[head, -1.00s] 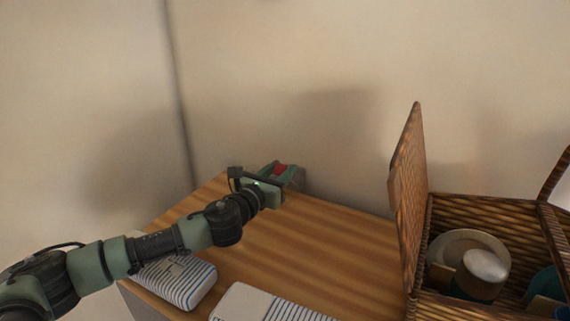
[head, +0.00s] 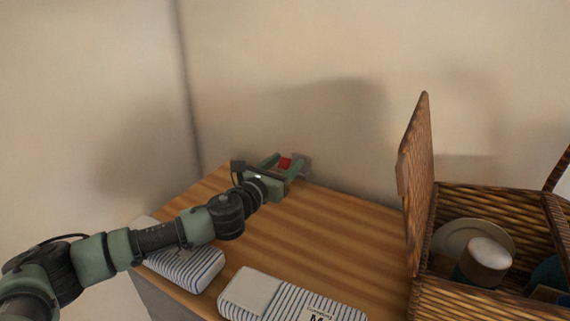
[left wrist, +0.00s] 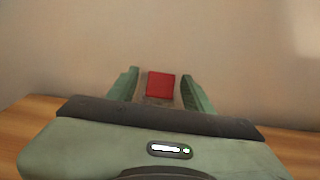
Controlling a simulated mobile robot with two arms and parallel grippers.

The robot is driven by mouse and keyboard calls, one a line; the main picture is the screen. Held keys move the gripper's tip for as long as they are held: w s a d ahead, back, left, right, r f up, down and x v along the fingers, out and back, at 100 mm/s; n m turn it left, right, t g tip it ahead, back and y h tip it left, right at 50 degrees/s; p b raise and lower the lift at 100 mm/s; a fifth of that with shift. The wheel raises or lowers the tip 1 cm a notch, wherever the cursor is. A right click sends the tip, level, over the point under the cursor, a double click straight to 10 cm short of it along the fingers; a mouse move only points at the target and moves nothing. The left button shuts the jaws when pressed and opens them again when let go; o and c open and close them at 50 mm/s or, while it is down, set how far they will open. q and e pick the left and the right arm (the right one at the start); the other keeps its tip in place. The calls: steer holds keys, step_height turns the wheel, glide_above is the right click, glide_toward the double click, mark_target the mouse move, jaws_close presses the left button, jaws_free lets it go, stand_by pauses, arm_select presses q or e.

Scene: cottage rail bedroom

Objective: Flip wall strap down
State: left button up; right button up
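The wall strap shows as a small red piece (head: 285,162) near the wall at the back of the wooden surface. In the left wrist view the red piece (left wrist: 161,86) sits between my two green fingers, with a dull grey-brown part below it. My left gripper (head: 283,167) is open, its fingers pointing at the wall on either side of the red piece, with gaps visible on both sides. A greyish part shows just right of the fingers in the head view. The strap's lower part is partly hidden by the gripper. My right gripper is not in view.
The wooden top (head: 320,235) has clear room right of my arm. Two striped packages (head: 185,268) (head: 290,298) lie at its front. An open wicker basket (head: 480,200) with dishes and a raised lid (head: 419,185) stands at the right. Walls meet at the back left.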

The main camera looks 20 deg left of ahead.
arm_select(q)
steer(key=shift+s+a+f+b, duration=0.1)
steer(key=shift+s+f+b, duration=0.05)
steer(key=shift+s+b, duration=0.25)
steer(key=s+b, duration=0.1)
steer(key=s, duration=0.2)
steer(key=s+a+b, duration=0.1)
steer(key=s, duration=0.3)
steer(key=shift+a, duration=0.2)
steer(key=shift+w, duration=0.1)
